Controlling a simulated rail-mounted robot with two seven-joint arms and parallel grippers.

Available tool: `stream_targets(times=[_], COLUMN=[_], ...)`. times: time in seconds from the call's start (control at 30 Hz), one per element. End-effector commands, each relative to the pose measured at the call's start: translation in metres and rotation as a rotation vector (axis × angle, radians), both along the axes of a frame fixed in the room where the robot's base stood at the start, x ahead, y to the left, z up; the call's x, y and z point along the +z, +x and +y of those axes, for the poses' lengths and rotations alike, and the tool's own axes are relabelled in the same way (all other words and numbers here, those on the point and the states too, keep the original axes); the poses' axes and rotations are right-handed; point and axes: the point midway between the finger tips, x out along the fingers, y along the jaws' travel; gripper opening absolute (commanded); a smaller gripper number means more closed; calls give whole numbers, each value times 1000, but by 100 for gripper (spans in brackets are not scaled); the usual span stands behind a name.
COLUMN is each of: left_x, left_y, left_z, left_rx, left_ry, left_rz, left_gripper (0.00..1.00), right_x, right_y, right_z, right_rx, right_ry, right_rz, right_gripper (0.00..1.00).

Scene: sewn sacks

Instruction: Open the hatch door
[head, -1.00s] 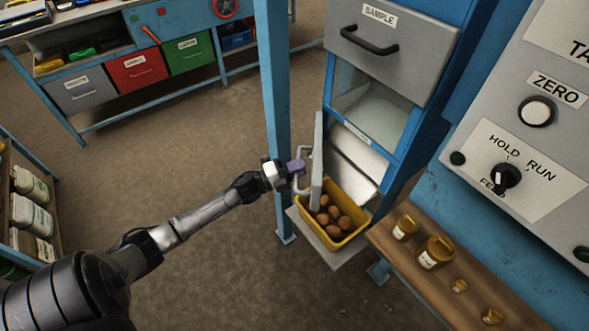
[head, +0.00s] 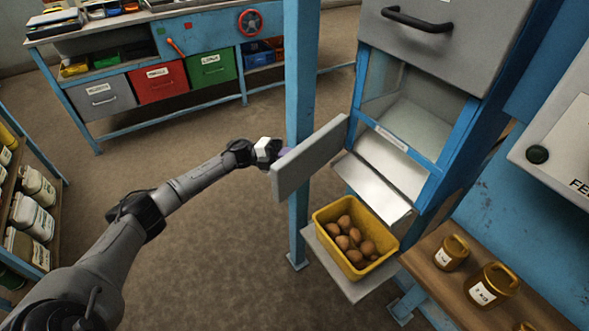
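The hatch door (head: 311,158) is a grey panel standing swung wide open, out to the left of the blue cabinet (head: 437,170). Its edge and inner face show, and its handle is hidden behind it. My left gripper (head: 281,153) is at the door's far side, at the handle. The opening behind the door shows a sloping metal chute (head: 375,187). My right gripper is not in view.
A yellow bin (head: 347,262) of brown potato-like lumps stands on a shelf below the chute. A blue post (head: 299,120) stands right behind the door. Brown jars (head: 486,284) sit on a wooden shelf at the right. A workbench stands at the back left; floor between is clear.

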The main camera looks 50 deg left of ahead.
Motion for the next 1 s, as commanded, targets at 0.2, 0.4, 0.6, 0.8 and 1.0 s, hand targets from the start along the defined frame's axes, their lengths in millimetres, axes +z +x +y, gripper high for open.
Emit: stream_targets(times=[0.2, 0.4, 0.6, 0.8, 1.0], left_x=[0, 1, 0, 0, 0], left_y=[1, 1, 1, 1, 1], left_z=[4, 4, 4, 4, 4], left_rx=[-20, -23, -21, -21, -21], left_ry=[-1, -1, -1, -1, -1], left_rz=[0, 1, 0, 0, 0], left_gripper=[0, 0, 20, 40, 40], right_x=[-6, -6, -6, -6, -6], right_y=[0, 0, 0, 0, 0], right_z=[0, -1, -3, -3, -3], right_rx=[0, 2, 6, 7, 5], right_ry=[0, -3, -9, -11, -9], right_rz=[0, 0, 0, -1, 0], right_gripper=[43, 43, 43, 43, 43])
